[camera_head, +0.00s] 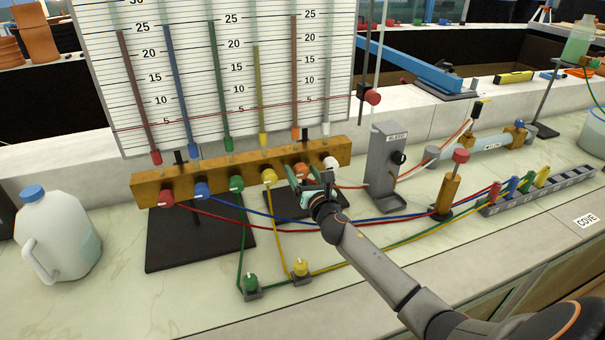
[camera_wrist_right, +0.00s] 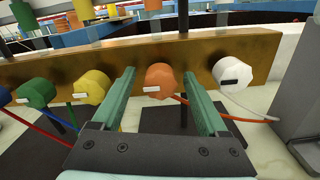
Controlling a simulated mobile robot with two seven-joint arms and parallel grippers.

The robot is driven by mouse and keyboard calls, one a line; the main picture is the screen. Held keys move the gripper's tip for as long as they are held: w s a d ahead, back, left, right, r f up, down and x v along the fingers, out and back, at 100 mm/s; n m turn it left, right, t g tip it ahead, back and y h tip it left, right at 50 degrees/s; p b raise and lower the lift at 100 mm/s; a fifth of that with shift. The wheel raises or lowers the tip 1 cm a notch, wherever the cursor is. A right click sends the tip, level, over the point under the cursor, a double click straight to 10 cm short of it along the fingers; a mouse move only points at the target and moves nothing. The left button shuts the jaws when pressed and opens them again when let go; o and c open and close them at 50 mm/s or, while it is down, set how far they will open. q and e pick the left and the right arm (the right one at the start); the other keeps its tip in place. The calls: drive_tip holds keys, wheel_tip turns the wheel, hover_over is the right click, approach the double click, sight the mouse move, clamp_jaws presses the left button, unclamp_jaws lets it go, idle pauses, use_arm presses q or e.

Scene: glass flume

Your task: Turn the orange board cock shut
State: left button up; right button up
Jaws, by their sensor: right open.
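The orange board cock (camera_wrist_right: 161,80) is a round knob with a white mark on the wooden manifold bar (camera_wrist_right: 120,60). In the head view the orange cock (camera_head: 301,170) is partly hidden behind my gripper. My right gripper (camera_head: 308,188) is in front of it. In the right wrist view the open fingers (camera_wrist_right: 162,95) stand either side of the orange cock, with gaps between. The yellow cock (camera_wrist_right: 91,87) is just left of the left finger, and the white cock (camera_wrist_right: 233,73) is right of the right finger. My left gripper is not in view.
A grey stand (camera_head: 385,165) is right of the bar. Red, blue, green and yellow tubes run across the bench below. A jug (camera_head: 60,235) stands at the left. Small green (camera_head: 250,284) and yellow (camera_head: 301,268) valves sit in front. The front right bench is mostly clear.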

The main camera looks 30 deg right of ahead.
drive_tip(key=shift+w, duration=0.1)
drive_tip(key=shift+c, duration=0.3)
clamp_jaws()
idle(0.4)
